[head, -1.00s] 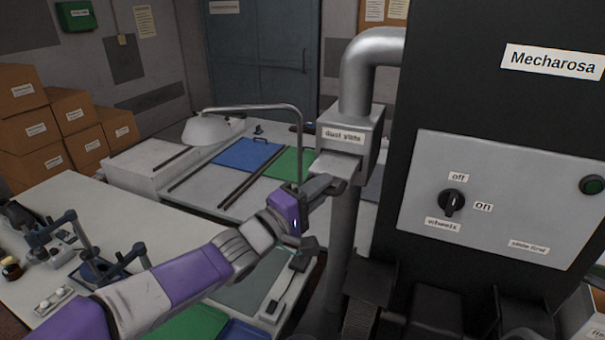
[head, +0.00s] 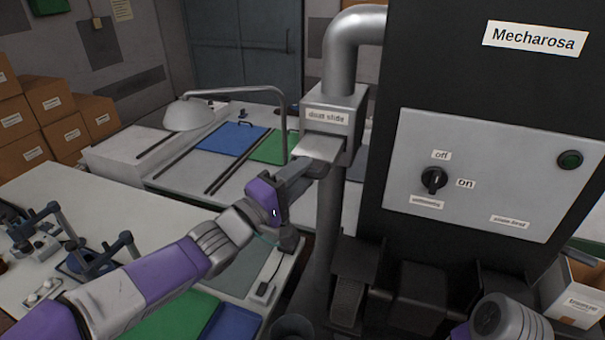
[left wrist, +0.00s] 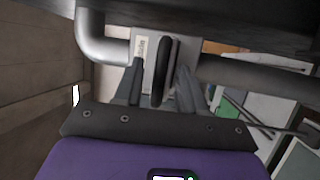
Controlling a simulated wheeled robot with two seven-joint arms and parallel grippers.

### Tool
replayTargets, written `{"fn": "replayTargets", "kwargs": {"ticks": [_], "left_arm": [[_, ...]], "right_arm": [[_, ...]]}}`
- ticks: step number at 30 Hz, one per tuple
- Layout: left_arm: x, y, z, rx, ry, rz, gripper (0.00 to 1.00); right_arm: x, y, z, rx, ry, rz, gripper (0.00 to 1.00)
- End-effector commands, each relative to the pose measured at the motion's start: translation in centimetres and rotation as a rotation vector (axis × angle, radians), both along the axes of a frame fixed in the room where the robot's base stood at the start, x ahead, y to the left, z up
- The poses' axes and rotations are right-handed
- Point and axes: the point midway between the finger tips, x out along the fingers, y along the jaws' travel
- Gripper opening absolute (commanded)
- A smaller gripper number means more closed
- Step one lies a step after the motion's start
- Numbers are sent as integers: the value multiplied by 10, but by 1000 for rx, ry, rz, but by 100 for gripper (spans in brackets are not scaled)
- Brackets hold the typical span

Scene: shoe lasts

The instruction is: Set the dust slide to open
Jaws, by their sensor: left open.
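The dust slide housing (head: 334,120) is a grey box on the metal duct, with a label reading "dust slide". A light grey slide plate (head: 318,149) sticks out of its front. My left gripper (head: 318,168) is at the plate's outer end, just below it in the head view. In the left wrist view the gripper (left wrist: 160,88) is open, with a finger on either side of a dark rounded handle (left wrist: 163,68). I cannot tell whether the fingers touch it. The housing and its label also show there (left wrist: 141,47). My right gripper is out of view.
Cardboard boxes (head: 48,105) are stacked far left.

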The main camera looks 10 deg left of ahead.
Motion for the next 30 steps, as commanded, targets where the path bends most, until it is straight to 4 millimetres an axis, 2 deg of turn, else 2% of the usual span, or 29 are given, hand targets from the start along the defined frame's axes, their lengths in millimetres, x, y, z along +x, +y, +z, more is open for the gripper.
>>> {"fn": "replayTargets", "kwargs": {"ticks": [9, 13, 30], "left_arm": [[-42, 28, -7, 0, -2, 1, 40], [-52, 34, -10, 1, -1, 0, 40], [-56, 37, -11, 1, -1, -1, 40]], "right_arm": [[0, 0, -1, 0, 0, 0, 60], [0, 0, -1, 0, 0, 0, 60], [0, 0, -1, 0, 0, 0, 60]]}}
